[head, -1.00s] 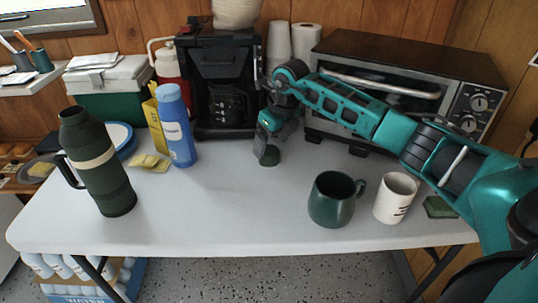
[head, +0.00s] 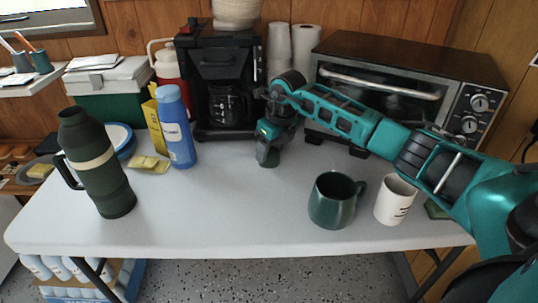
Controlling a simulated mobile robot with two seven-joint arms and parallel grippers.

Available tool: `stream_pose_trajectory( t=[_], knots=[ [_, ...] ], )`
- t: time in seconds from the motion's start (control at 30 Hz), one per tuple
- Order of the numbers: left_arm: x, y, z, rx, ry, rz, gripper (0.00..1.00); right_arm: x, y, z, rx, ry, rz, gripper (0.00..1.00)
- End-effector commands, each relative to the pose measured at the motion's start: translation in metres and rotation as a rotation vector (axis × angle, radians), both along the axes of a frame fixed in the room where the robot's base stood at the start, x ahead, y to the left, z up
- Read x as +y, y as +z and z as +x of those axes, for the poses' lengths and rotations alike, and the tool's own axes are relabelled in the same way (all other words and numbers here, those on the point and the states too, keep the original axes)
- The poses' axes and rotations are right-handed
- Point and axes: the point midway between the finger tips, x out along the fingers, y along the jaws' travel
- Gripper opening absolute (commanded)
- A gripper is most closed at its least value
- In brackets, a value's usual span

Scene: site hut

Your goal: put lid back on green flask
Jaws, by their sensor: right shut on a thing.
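The green flask (head: 101,178) stands upright at the left of the white table, with its handle to the left and a cream band around it. Its dark top shows, but I cannot tell from here how its mouth looks. My right gripper (head: 267,158) points down at the back middle of the table, in front of the coffee maker. It is shut on a small dark green lid (head: 267,163), mostly hidden by the fingers. The lid is at or just above the table top; I cannot tell which. My left gripper is not in view.
A blue bottle (head: 176,128), a yellow box (head: 155,128) and yellow sponges (head: 149,164) stand between flask and gripper. A green mug (head: 335,200) and white mug (head: 395,200) are at the right. The coffee maker (head: 218,75) and toaster oven (head: 400,85) line the back. The table's middle front is clear.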

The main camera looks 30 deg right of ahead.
Motion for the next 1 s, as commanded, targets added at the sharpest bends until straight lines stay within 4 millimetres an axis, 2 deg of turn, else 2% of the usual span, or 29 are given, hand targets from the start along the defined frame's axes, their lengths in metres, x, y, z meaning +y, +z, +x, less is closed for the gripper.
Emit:
stream_pose_trajectory(
  t=[0.03, 0.13, 0.37, 0.53, 0.67, 0.9, 0.93, 1.0],
  knots=[
    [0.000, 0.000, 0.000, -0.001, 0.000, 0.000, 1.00, 0.000, 0.000, 0.000, 0.000, 0.000, 0.000, 0.36],
    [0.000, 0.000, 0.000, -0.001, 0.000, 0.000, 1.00, 0.000, 0.000, 0.000, 0.000, 0.000, 0.000, 0.27],
    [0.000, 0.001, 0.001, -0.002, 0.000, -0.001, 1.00, 0.000, 0.001, 0.000, -0.001, 0.000, 0.000, 0.27],
    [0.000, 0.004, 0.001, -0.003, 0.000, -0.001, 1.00, 0.001, 0.009, -0.002, -0.002, 0.002, -0.001, 0.27],
    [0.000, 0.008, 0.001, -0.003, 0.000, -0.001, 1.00, 0.002, 0.025, -0.003, -0.004, 0.000, 0.000, 0.27],
    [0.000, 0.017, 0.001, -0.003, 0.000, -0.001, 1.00, 0.001, 0.079, -0.003, -0.007, 0.000, -0.002, 0.27],
    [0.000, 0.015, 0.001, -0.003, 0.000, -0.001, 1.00, 0.005, 0.072, -0.009, 0.001, 0.002, -0.003, 0.27],
    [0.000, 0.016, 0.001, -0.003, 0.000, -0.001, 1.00, 0.012, 0.070, -0.021, 0.001, 0.004, -0.004, 0.27]
  ],
)
